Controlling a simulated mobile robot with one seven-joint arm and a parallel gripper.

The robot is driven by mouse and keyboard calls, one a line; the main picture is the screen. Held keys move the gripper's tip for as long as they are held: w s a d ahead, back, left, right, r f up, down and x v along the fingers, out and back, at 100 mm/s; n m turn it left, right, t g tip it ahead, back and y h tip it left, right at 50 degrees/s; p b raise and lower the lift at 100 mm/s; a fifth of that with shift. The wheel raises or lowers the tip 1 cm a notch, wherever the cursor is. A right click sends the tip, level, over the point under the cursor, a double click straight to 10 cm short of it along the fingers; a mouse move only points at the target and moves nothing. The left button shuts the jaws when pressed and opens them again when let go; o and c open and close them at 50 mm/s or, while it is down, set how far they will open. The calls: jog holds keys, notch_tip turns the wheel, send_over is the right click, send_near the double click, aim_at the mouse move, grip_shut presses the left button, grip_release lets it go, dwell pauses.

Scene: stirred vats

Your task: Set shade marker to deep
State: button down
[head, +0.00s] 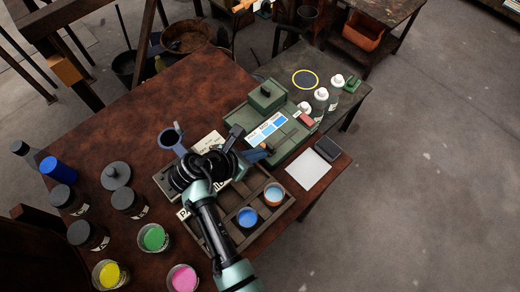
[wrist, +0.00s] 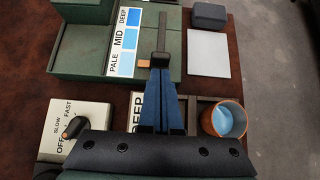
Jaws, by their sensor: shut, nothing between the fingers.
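The green shade box (wrist: 110,15) carries a white scale (wrist: 125,42) with PALE at the near end, MID in the middle and DEEP at the far end. A dark slot runs beside the scale. The shade marker (wrist: 160,59), a dark block with an orange tab, is at the near end of the slot, level with PALE. My gripper (wrist: 160,76) has its blue fingers together and empty, with the tips right at the near side of the marker; I cannot tell whether they touch. In the head view my gripper (head: 262,152) is at the box's near edge.
A speed dial (wrist: 72,127) marked OFF, SLOW and FAST is to the left. A cup of light blue liquid (wrist: 226,120) stands in the wooden tray right of my gripper. A white sheet (head: 308,169) and dark block (head: 327,149) lie right. White-capped bottles (head: 320,98) stand behind the box.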

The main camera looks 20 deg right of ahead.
jog(key=shift+w+d, duration=0.15)
jog(key=shift+d, duration=0.25)
jog(key=shift+d, duration=0.1)
jog(key=w+d, duration=0.1)
jog(key=d, duration=0.2)
jog(key=w+d, duration=0.1)
jog(key=d, duration=0.2)
jog(key=w+d, duration=0.1)
jog(key=d, duration=0.1)
jog(key=shift+d+p, duration=0.35)
jog(key=shift+d, duration=0.05)
jog(key=shift+w, duration=0.1)
jog(key=shift+r, duration=0.1)
jog(key=a, duration=0.1)
jog(key=s+a+p, duration=0.1)
jog(key=a, duration=0.1)
jog(key=a+p, duration=0.1)
jog(key=shift+s+a+r, duration=0.25)
jog(key=shift+s, duration=0.05)
jog(key=v, duration=0.9)
jog(key=shift+a+p, duration=0.15)
jog(key=shift+p, duration=0.2)
jog(key=shift+s+f, duration=0.1)
